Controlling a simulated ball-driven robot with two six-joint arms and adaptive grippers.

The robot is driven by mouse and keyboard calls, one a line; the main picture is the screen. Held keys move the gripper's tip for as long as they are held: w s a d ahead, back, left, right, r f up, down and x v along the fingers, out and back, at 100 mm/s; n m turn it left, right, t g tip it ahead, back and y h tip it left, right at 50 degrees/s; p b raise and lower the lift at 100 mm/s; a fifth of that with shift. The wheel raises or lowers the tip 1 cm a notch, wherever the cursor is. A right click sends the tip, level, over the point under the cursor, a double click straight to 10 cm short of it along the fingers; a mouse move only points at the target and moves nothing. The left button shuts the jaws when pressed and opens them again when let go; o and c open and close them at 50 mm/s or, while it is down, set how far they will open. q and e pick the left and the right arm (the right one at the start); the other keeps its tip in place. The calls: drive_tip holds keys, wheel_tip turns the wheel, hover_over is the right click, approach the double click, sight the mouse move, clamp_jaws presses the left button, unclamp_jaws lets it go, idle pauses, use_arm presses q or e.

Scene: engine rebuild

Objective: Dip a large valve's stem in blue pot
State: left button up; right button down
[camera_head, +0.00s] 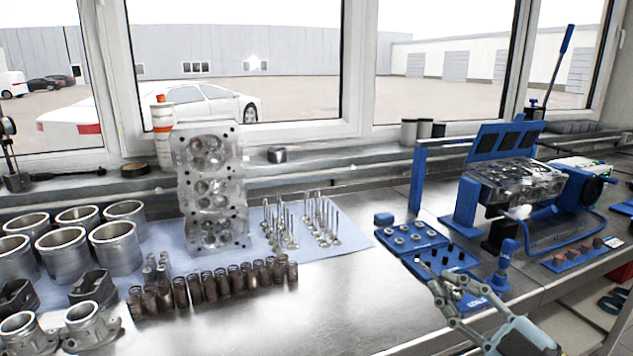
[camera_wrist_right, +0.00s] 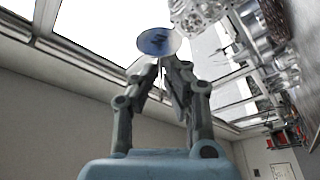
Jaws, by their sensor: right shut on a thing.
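My right gripper (camera_head: 449,287) is at the lower right of the head view, over the front part of the blue trays. In the right wrist view the gripper (camera_wrist_right: 172,68) is shut on a valve, whose round head (camera_wrist_right: 157,42) shows as a disc beyond the fingertips. Its stem is mostly hidden between the fingers. A small blue pot-like thing (camera_head: 383,219) stands at the back left corner of the trays, left of and beyond the gripper; I cannot tell whether it is open on top. Several valves (camera_head: 325,225) stand upright on a light blue cloth. My left gripper is not in view.
A blue tray with ring-shaped parts (camera_head: 410,238) and a blue tray with dark pegs (camera_head: 447,258) lie near the gripper. A blue upright tool (camera_head: 507,256) stands to its right. Springs (camera_head: 210,287) and a cylinder head (camera_head: 211,185) are at left. The front middle bench is clear.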

drive_tip(key=n+g, duration=0.1)
drive_tip(key=n, duration=0.2)
drive_tip(key=shift+r+p, duration=0.1)
drive_tip(key=shift+p, duration=0.2)
drive_tip(key=shift+r+n+g+p, duration=0.1)
drive_tip(key=shift+n+g+p, duration=0.2)
drive_tip(key=shift+n, duration=0.7)
drive_tip(key=n+g+p, duration=0.1)
drive_tip(key=n+p, duration=0.1)
drive_tip(key=n, duration=0.2)
drive_tip(key=n+g+h+p, duration=0.1)
drive_tip(key=n+p, duration=0.1)
drive_tip(key=n, duration=0.2)
drive_tip(key=shift+r, duration=0.15)
drive_tip(key=shift+n+h+p, duration=0.3)
drive_tip(key=shift+n+p, duration=0.1)
drive_tip(key=shift+n, duration=0.2)
drive_tip(key=shift+f+n+h, duration=0.25)
drive_tip(key=shift+n+h, duration=0.25)
drive_tip(key=shift+n, duration=0.7)
drive_tip(key=shift+n+h, duration=0.3)
drive_tip(key=shift+n, duration=0.5)
drive_tip(key=n+h, duration=0.1)
drive_tip(key=n, duration=0.2)
drive_tip(key=shift+a+h, duration=0.1)
drive_tip(key=shift+h, duration=0.2)
drive_tip(key=n+h, duration=0.1)
drive_tip(key=n, duration=0.1)
drive_tip(key=shift+n, duration=0.4)
